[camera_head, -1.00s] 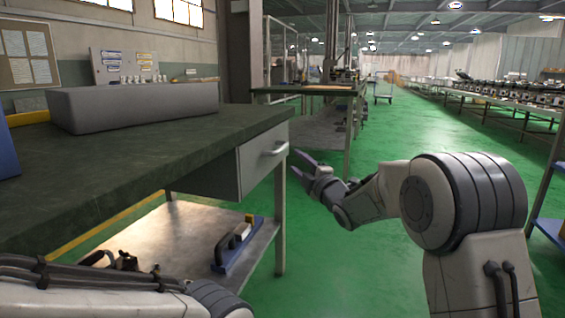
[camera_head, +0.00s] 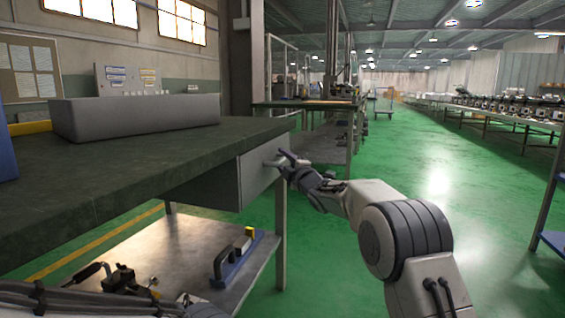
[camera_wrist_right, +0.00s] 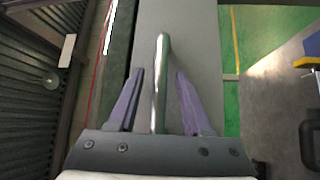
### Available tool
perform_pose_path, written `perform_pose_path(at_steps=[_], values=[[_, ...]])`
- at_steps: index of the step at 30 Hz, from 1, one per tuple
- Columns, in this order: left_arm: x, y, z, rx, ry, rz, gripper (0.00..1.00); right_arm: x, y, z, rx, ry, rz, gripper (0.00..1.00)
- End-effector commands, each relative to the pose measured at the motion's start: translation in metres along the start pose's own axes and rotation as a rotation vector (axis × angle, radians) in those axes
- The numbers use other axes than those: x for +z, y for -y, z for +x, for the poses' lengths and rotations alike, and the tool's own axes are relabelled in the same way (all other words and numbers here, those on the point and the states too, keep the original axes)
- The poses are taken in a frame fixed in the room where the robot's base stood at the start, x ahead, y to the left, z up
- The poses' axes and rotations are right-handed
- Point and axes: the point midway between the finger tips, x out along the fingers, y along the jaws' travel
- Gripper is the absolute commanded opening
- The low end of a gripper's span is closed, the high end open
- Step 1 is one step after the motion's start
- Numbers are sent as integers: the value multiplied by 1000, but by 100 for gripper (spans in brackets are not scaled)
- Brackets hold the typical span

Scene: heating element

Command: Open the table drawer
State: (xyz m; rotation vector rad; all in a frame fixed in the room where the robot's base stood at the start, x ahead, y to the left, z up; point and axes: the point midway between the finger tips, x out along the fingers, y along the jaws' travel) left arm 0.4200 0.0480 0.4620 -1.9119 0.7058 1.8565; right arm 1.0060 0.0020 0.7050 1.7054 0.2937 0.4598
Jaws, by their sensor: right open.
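The table drawer (camera_head: 258,182) is a grey box under the dark green tabletop, and it looks shut. Its bar handle stands between the fingers of my right gripper (camera_head: 285,163) in the head view. In the right wrist view the shiny handle (camera_wrist_right: 161,60) runs lengthwise between the two purple fingers of the open right gripper (camera_wrist_right: 160,73). A gap shows on both sides of the handle. The grey drawer front (camera_wrist_right: 195,25) lies beyond the fingertips. My left arm shows at the lower left of the head view; its gripper is out of view.
The table (camera_head: 100,180) carries a long grey block (camera_head: 135,118). A lower shelf (camera_head: 185,250) holds a blue tool with a black handle (camera_head: 235,258) and other dark items. The green floor right of the table is clear.

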Motion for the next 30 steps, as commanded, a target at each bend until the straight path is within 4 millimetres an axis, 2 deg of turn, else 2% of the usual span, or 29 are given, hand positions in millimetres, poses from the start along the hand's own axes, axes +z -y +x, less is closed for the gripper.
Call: perform_pose_path(at_steps=[6, 7, 9, 11, 30], values=[[0, 0, 0, 0, 0, 0, 38, 0, 0, 0, 0, 0, 0, 50], [0, 0, 0, 0, 0, 0, 38, 0, 0, 0, 0, 0, 0, 46], [0, 0, 0, 0, 0, 0, 38, 0, 0, 0, 0, 0, 0, 19], [0, 0, 0, 0, 0, 0, 38, 0, 0, 0, 0, 0, 0, 0], [0, 0, 0, 0, 0, 0, 38, 0, 1, 0, -1, 0, 0, 0]])
